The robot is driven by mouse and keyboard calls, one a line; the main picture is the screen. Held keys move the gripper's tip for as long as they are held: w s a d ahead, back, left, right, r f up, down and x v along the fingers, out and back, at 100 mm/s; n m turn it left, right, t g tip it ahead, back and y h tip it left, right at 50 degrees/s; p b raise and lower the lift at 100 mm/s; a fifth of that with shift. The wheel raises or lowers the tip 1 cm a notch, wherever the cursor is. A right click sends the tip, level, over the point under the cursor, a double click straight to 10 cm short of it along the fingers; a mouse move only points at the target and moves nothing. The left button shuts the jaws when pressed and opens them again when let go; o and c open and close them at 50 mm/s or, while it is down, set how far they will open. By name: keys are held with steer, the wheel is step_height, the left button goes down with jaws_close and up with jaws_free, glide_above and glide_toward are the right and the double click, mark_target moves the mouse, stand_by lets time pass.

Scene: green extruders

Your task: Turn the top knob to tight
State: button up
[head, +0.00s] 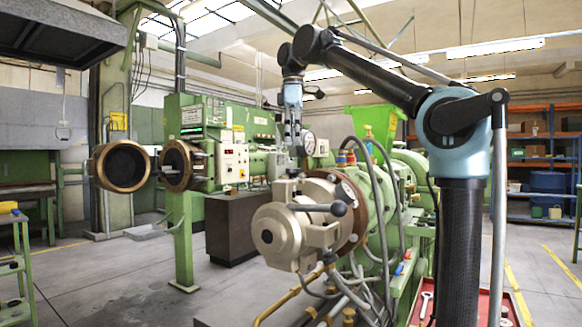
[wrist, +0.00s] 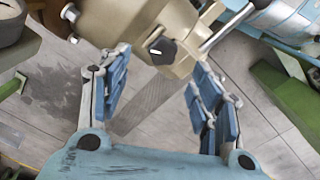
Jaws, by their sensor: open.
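A beige machine head (head: 300,235) sits on the end of the green extruder. In the wrist view, a black knob (wrist: 162,50) with a pale mark is on the beige housing (wrist: 135,22), just beyond my fingertips. I cannot tell what setting the mark shows. My gripper (head: 294,148) hangs pointing down above the machine head. In the wrist view it is open (wrist: 162,72) and empty, with its blue fingers either side of the knob's line.
Grey hoses (head: 372,165) and a pressure gauge (head: 308,142) are close to the machine head. A hinged round die (head: 120,166) stands open at the left. A red tray (head: 455,308) with tools lies at the lower right.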

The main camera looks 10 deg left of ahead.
mark_target(293, 173)
steer(key=shift+f, duration=3.9)
